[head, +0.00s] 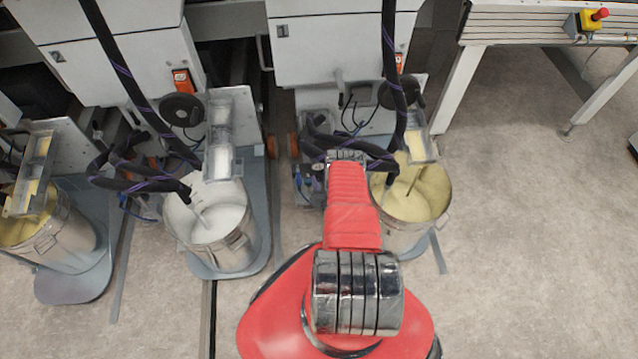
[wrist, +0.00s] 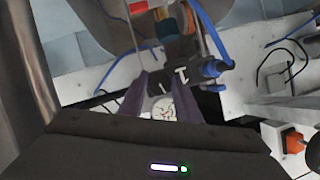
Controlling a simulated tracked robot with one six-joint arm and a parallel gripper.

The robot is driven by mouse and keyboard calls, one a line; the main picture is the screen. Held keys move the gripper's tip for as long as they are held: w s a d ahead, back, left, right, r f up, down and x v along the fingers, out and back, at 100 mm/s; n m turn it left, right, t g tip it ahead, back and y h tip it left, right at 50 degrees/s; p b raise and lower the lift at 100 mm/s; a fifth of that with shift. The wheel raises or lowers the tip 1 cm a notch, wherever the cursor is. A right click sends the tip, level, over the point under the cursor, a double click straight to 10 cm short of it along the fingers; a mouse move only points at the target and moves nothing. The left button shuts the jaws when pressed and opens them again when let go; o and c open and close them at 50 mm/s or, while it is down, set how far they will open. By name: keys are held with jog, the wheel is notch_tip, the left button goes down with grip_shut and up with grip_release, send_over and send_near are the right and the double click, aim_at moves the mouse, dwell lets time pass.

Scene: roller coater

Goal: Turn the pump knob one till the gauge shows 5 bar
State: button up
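In the wrist view my gripper (wrist: 163,80) points at the pump fittings, with its two dark purplish fingers apart. A dark part (wrist: 162,87) lies between their tips; it may be the pump knob, but I cannot tell whether the fingers touch it. A small round white gauge (wrist: 163,109) shows between the fingers; its needle and reading are too small to read. In the head view the pump (head: 308,185) stands beside the machine marked 1, left of my red arm. The arm hides my gripper, and the knob cannot be made out there.
A bucket of yellow fluid (head: 412,195) stands right of my arm and a bucket of white fluid (head: 210,222) to its left. Black hoses (head: 345,143) cross near the pump. Blue tubing (wrist: 212,30) runs beside the fingers. The floor at right is clear.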

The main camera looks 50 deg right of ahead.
jog(key=o, duration=0.4)
jog(key=shift+s, duration=0.1)
jog(key=v, duration=1.3)
jog(key=shift+s+a, duration=0.15)
jog(key=shift+a, duration=0.15)
